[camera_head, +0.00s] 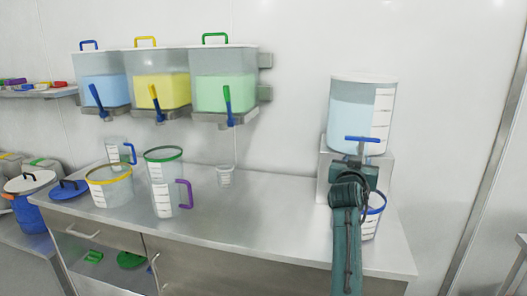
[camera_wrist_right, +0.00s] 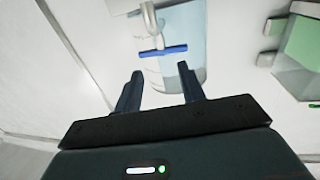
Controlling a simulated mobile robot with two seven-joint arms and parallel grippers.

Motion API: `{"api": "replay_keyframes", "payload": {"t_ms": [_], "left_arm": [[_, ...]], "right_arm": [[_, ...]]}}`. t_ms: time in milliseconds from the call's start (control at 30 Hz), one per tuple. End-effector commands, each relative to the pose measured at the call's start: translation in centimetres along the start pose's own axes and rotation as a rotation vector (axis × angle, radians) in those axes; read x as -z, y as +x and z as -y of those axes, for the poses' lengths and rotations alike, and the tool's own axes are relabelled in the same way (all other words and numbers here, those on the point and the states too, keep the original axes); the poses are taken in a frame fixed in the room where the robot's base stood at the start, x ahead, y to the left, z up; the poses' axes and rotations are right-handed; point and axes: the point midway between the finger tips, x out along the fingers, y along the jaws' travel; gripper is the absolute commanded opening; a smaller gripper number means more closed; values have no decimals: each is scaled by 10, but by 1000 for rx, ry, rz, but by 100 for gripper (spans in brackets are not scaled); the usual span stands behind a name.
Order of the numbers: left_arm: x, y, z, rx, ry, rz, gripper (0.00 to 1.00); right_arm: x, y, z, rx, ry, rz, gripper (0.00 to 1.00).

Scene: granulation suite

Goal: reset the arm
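My right arm reaches up in front of the clear dispenser (camera_head: 361,100) of pale blue liquid at the right end of the counter. In the wrist view my right gripper (camera_wrist_right: 160,90) is open, with its two dark fingers apart and nothing between them. The dispenser's blue tap handle (camera_wrist_right: 162,51) lies just beyond the fingertips, apart from them; it also shows in the head view (camera_head: 361,139). A blue-rimmed measuring container (camera_head: 374,218) stands below the tap, partly hidden by my arm. My left gripper is not in view.
The steel counter (camera_head: 270,215) is clear in its middle. Blue, yellow and green bins (camera_head: 223,85) with levers hang on the wall above.

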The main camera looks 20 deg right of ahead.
Motion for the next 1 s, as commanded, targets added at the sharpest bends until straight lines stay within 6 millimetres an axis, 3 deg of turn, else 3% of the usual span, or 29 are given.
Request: {"api": "replay_keyframes", "payload": {"t_ms": [167,267,367,567,700,900,1000], "left_arm": [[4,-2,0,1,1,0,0],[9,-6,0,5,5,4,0],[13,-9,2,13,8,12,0],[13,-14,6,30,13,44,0],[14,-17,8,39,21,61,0],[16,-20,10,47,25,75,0],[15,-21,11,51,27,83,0]], "right_arm": [[-20,-10,2,33,-43,10,40],[-54,-31,7,103,-111,31,40],[-100,-67,15,213,-191,66,40],[-191,-172,26,480,-303,183,40],[-244,-266,24,672,-329,303,40],[-281,-386,9,876,-299,473,40],[-287,-423,3,932,-278,529,40]]}}
